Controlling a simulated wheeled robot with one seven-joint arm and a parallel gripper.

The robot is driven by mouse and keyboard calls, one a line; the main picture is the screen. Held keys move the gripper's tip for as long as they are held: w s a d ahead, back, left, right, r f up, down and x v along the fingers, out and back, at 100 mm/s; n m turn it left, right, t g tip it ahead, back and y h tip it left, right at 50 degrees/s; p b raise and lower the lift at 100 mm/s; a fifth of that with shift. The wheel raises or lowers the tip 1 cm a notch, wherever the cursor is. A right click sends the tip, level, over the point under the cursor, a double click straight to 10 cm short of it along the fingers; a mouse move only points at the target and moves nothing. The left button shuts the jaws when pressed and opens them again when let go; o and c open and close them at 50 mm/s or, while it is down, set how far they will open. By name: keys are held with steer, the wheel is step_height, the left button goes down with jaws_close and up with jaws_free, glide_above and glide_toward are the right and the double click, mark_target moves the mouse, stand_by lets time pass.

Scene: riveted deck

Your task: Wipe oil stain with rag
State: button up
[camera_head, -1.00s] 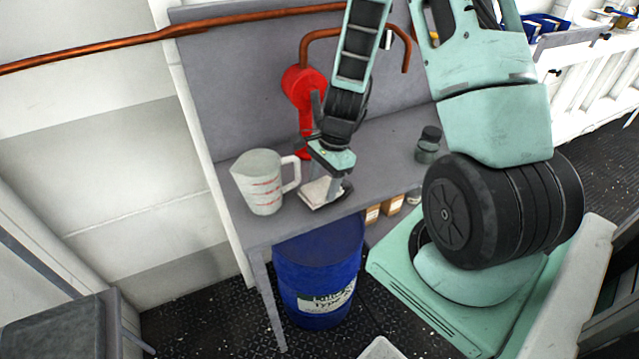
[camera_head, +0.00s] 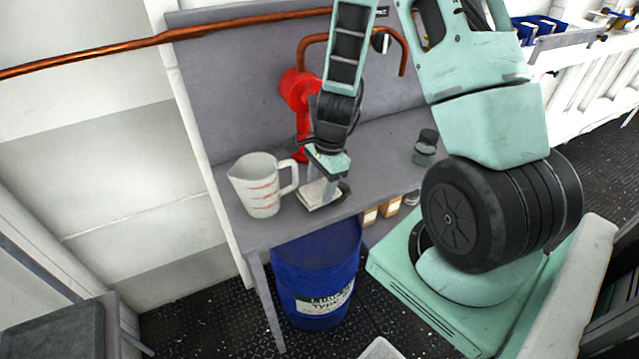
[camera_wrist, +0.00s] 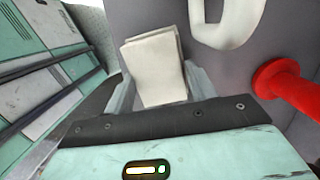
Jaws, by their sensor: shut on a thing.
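The rag (camera_head: 315,195) is a folded whitish cloth at the front of the grey bench, just right of the measuring jug. My gripper (camera_head: 322,190) points down at the bench and is shut on the rag. In the wrist view the rag (camera_wrist: 155,65) lies between the two fingers and sticks out beyond them. A dark patch shows on the bench at the rag's right edge; I cannot tell whether it is the oil stain or a shadow. The bench under the rag and gripper is hidden.
A white measuring jug (camera_head: 258,186) stands close left of my gripper. A red object (camera_head: 298,105) stands behind it. A dark-lidded jar (camera_head: 426,147) stands to the right. A blue drum (camera_head: 318,275) is below the bench. A copper pipe (camera_head: 150,40) crosses the wall.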

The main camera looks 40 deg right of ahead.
mark_target(313, 189)
steer(key=shift+s+d+f+m+h, duration=0.2)
steer(key=shift+d+m, duration=0.15)
steer(key=shift+d, duration=0.2)
steer(key=shift+s+d+f+m+h, duration=0.1)
steer(key=shift+d+m+h, duration=0.1)
steer(key=shift+d+m, duration=0.25)
steer(key=shift+w+a+r+p, duration=0.15)
steer(key=shift+a+p, duration=0.1)
steer(key=shift+a, duration=0.3)
steer(key=shift+w+a+f+p, duration=0.1)
steer(key=shift+w+a+p, duration=0.15)
steer(key=shift+a, duration=0.35)
steer(key=shift+w+a+r+p, duration=0.1)
steer(key=shift+a+p, duration=0.15)
steer(key=shift+a, duration=0.3)
steer(key=r+p, duration=0.2)
steer(key=r, duration=0.1)
steer(key=r+p, duration=0.3)
steer(key=shift+w+a, duration=0.1)
steer(key=shift+a, duration=0.1)
steer(key=shift+r+p, duration=0.1)
steer(key=shift+p, duration=0.2)
step_height(313, 189, up, 3)
steer(key=p, duration=0.2)
steer(key=shift+p, duration=0.35)
